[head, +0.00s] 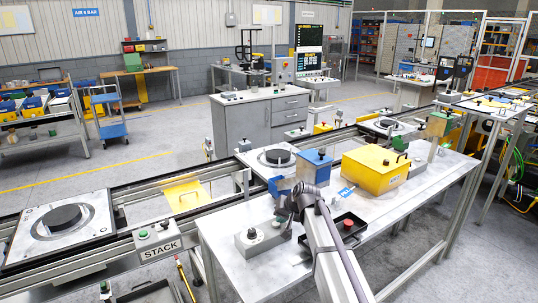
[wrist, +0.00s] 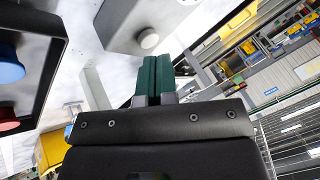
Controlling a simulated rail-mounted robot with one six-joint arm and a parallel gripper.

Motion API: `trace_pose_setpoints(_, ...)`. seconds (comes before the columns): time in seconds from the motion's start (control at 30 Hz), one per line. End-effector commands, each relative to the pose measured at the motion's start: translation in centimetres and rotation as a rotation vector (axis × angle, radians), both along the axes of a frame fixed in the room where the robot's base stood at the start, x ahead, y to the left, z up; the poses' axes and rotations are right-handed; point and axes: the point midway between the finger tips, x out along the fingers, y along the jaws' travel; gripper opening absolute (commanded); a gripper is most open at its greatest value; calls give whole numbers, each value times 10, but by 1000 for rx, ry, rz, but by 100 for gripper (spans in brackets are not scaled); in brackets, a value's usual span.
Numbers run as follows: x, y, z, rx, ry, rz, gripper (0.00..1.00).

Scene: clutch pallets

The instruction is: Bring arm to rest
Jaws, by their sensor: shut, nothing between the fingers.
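My arm reaches over the grey-white worktable (head: 260,285) in the head view. My gripper is at its far end, low over the table and small in that view, and its fingers are hard to make out there. In the wrist view my gripper (wrist: 155,75) shows two green fingers pressed together with nothing between them. A grey box with a round pale button (wrist: 149,38) is just beyond the fingertips. A black tray or panel with a blue knob and a red knob (wrist: 8,65) is at the left of the wrist view.
On the table are a grey button box (head: 262,240), a black tray with a red button (head: 347,226), a blue box (head: 314,166) and a yellow box (head: 375,168). A conveyor (head: 125,228) with pallets and a STACK sign runs behind. The table's front left is bare.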

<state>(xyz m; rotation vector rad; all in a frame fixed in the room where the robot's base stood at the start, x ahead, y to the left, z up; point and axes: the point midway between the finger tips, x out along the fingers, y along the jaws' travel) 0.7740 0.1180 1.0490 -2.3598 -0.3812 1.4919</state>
Motion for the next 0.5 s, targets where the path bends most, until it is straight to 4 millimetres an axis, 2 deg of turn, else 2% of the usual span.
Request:
trace_pose_setpoints(0.03, -45, -11, -7, -56, 56, 24, 0)
trace_pose_setpoints(0.07, -72, -20, -12, -96, 101, 40, 0)
trace_pose_setpoints(0.1, -108, -33, -18, -152, 158, 56, 0)
trace_pose_setpoints(0.17, -162, -54, -24, -233, 242, 70, 0)
trace_pose_setpoints(0.2, -196, -67, -27, -280, 293, 76, 0)
trace_pose_setpoints(0.3, -266, -94, -30, -375, 394, 72, 0)
trace_pose_setpoints(0.4, -307, -110, -30, -424, 439, 58, 0)
trace_pose_setpoints(0.5, -320, -117, -30, -430, 441, 44, 0)
